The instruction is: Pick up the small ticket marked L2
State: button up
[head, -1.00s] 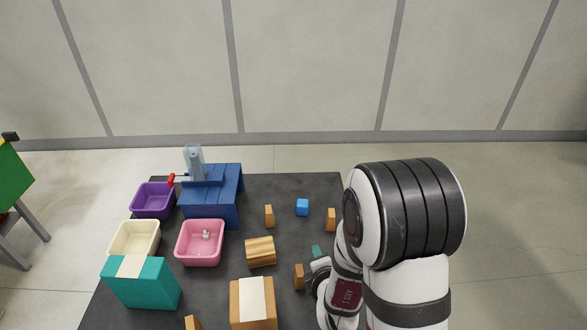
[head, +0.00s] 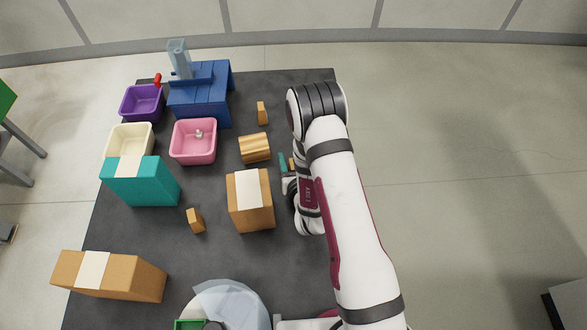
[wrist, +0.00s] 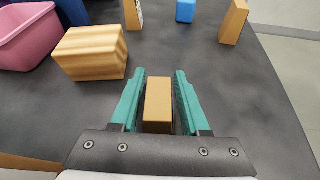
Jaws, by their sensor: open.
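My gripper (wrist: 159,100) is open in the wrist view, its two teal fingers on either side of a small tan upright block (wrist: 158,100). A narrow gap shows on each side of the block. No marking shows on its visible faces, so I cannot tell whether it is the L2 ticket. A similar tan block (wrist: 134,14) with a pale, unreadable marked face stands farther off, and another (wrist: 234,22) stands at right. In the head view my gripper (head: 287,163) is low over the table, partly hidden by my arm. Another small tan block (head: 195,220) stands nearer the front.
A striped wooden block (wrist: 90,53) sits left of my gripper, with a pink bin (head: 193,141) beyond it. A blue cube (wrist: 186,11) lies farther off. A taped cardboard box (head: 251,205) and a teal box (head: 139,182) stand on the dark table (head: 120,235).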

grip_shut()
